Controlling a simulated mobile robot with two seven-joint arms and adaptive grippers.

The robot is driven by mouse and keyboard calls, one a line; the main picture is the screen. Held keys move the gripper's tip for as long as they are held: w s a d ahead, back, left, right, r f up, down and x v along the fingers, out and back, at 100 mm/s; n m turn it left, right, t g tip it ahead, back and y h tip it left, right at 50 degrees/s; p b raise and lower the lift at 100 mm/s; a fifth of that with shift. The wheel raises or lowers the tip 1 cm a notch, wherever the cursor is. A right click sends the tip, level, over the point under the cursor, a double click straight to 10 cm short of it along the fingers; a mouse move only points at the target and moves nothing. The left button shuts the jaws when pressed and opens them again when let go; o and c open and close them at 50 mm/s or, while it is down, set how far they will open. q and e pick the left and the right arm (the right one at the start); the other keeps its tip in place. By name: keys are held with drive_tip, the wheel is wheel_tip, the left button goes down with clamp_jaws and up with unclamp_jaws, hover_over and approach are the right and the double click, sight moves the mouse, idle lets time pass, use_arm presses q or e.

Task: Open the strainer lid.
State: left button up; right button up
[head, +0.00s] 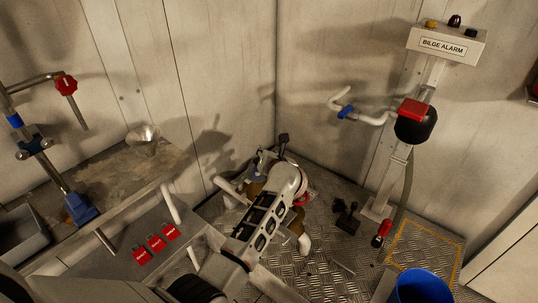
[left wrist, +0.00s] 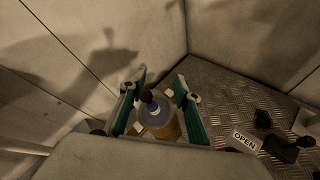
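The strainer shows in the left wrist view as an amber body (left wrist: 166,130) with a blue lid (left wrist: 155,114) and a dark knob on top. My left gripper (left wrist: 161,78) is open, with one teal-padded finger on each side of the lid. I cannot tell whether the pads touch it. In the head view my left arm reaches down to the strainer and hides most of it; a little of its brown body (head: 256,187) shows beside the gripper. My right gripper is not in view.
A black handle (head: 347,217) lies right of the strainer; its OPEN label (left wrist: 245,141) shows in the wrist view. The bilge alarm post, a blue bucket (head: 423,287) and a red-tipped hose (head: 381,234) are farther right. A bench with a metal cup (head: 143,139) is left.

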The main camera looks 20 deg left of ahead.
use_arm(q)
drive_tip(key=shift+v, duration=0.95)
